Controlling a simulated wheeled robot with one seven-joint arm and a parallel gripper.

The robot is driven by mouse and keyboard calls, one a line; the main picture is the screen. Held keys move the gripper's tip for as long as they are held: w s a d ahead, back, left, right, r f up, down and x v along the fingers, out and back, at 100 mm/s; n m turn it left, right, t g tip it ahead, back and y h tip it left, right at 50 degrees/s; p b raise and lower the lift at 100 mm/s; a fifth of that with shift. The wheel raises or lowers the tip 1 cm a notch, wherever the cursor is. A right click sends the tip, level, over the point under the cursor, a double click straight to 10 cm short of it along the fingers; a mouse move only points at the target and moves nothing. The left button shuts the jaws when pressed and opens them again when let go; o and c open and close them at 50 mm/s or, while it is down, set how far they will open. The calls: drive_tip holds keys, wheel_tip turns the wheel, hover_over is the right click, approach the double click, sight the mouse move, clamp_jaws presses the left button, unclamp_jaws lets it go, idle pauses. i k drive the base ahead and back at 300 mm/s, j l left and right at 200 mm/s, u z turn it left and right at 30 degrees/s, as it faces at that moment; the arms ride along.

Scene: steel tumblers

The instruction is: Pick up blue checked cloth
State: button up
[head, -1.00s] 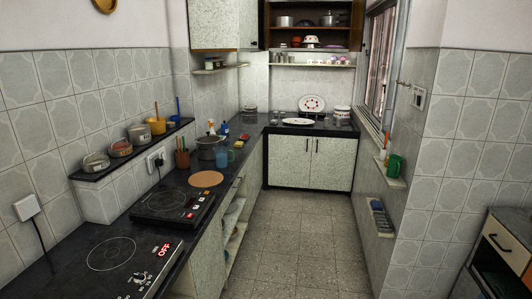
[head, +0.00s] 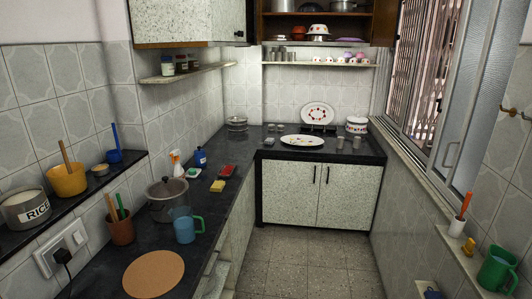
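I cannot make out a blue checked cloth for certain in the head view. A small blue item (head: 431,294) is cut off by the bottom edge at the right, low by the right wall, and I cannot tell whether it is cloth. My gripper is not in view.
Plates and steel tumblers (head: 340,143) stand on the back counter. The floor (head: 305,262) between is clear.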

sight(268, 141)
drive_tip(key=i, duration=2.9)
drive_tip(key=i+u, duration=0.1)
drive_tip(key=i, duration=0.45)
drive_tip(key=i+l+u, duration=0.15)
drive_tip(key=i, duration=0.35)
drive_tip(key=i+l+u, duration=0.1)
drive_tip(key=i, duration=0.45)
drive_tip(key=i+l+u, duration=0.1)
drive_tip(key=i, duration=0.4)
drive_tip(key=l, duration=0.1)
